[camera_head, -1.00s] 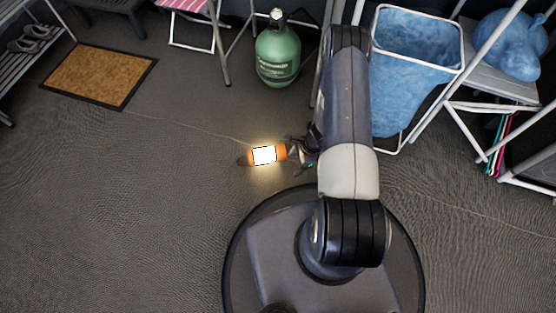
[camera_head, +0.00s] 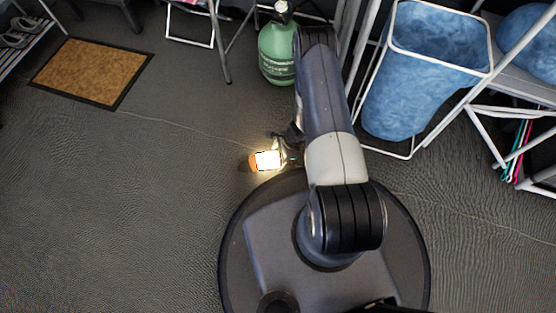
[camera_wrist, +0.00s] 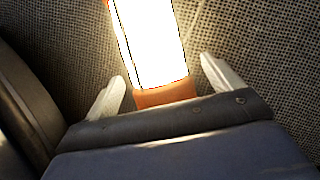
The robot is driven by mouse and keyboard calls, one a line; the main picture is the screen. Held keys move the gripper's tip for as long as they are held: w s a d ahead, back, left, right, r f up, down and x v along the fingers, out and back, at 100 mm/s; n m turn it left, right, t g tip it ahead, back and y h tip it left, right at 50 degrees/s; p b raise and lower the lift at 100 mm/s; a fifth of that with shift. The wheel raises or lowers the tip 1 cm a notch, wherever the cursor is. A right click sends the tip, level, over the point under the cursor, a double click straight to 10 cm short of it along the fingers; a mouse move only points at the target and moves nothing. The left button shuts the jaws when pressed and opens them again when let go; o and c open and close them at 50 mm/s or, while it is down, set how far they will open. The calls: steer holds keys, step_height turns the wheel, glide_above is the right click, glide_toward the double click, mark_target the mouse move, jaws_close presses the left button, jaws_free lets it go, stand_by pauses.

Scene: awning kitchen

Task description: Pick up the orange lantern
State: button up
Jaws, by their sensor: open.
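The orange lantern (camera_head: 267,161) lies on its side on the dark floor, with its bright white glowing middle and an orange end showing. In the wrist view the lantern (camera_wrist: 150,45) points away from my gripper, with its orange near end (camera_wrist: 166,96) between the fingers. My gripper (camera_wrist: 160,88) is open, with one pale finger on each side of that end and a gap on both sides. In the head view my gripper (camera_head: 283,150) is at the lantern's right end, partly hidden by my arm.
A green gas bottle (camera_head: 277,52) stands behind the lantern. A blue laundry basket (camera_head: 415,85) on a white frame and a shelf stand to the right. A brown doormat (camera_head: 92,73) lies at the left.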

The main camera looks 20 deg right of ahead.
steer(key=shift+a+f, duration=0.15)
steer(key=shift+f, duration=0.45)
steer(key=shift+r, duration=0.1)
steer(key=shift+c, duration=0.5)
steer(key=c, duration=1.4)
steer(key=shift+r, duration=0.4)
steer(key=shift+c, duration=0.7)
step_height(320, 180, up, 9)
steer(key=p, duration=0.4)
steer(key=shift+r+p, duration=0.15)
steer(key=shift+p, duration=0.2)
